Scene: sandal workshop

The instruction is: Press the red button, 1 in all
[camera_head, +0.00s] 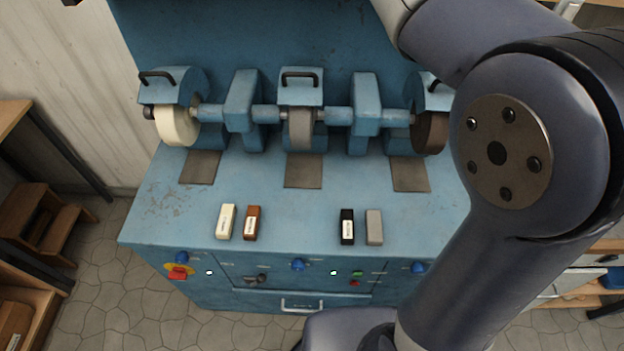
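The blue grinding machine (330,215) has a front panel with controls. A small red button (354,283) sits on the panel just below a small green button (357,273), right of centre. A larger red control (177,274) on a yellow surround is at the panel's left end, below a blue knob (182,257). I cannot tell its exact form. My arm covers the right side of the picture and hides part of the machine. My gripper is not in view, so its opening and any contact are not shown.
Several small blocks lie on the machine top, including a cream block (226,222) and a black block (347,226). Grinding wheels stand behind them. A drawer handle (302,305) is below the panel. Wooden steps (45,220) stand at left; tiled floor (110,290) is clear there.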

